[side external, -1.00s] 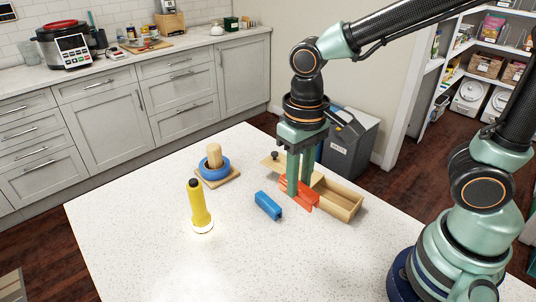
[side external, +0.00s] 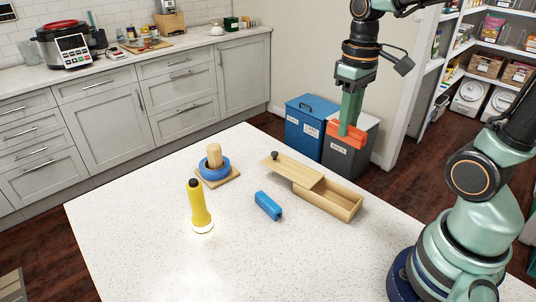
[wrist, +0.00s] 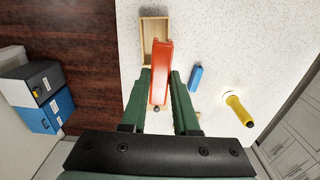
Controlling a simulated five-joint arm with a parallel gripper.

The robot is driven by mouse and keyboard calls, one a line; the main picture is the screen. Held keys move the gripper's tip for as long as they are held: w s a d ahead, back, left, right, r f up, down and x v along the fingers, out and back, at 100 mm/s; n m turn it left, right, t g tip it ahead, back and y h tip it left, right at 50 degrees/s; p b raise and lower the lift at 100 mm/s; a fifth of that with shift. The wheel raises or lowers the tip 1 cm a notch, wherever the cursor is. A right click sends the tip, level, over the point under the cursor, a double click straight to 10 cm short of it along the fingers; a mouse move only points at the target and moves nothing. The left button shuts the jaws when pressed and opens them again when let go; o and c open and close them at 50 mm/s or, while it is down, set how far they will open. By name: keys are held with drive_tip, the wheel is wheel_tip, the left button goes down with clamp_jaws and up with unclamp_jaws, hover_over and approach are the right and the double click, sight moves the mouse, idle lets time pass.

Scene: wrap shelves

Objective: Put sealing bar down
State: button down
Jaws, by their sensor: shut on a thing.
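The sealing bar, an orange-red bar (side external: 347,138), is between the green fingers of my gripper (side external: 351,112). My gripper is shut on it and holds it up in the air, clear of the white table. In the wrist view the bar (wrist: 160,60) runs lengthwise between the fingertips and covers part of the wooden box below. Its far end shows past the fingers. In the side view the bar is seen above the table's far right part, in front of the grey bin.
The open wooden box (side external: 345,202) with its lid (side external: 283,164) partly slid off stands on the table (side external: 140,250). A blue block (side external: 267,205), a yellow flashlight (side external: 199,207) and a blue ring (side external: 217,173) around a wooden peg stand nearby. The front of the table is clear.

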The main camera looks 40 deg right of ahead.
drive_tip(key=shift+s+d, duration=0.15)
drive_tip(key=shift+d, duration=0.4)
approach(339, 190)
drive_tip(key=a+f, duration=0.1)
drive_tip(key=f, duration=0.1)
drive_tip(key=s+a+f, duration=0.1)
drive_tip(key=f, duration=0.1)
drive_tip(key=a+f, duration=0.1)
drive_tip(key=f, duration=0.2)
drive_tip(key=shift+s, duration=0.3)
drive_tip(key=c, duration=0.9)
unclamp_jaws()
drive_tip(key=shift+c, duration=0.2)
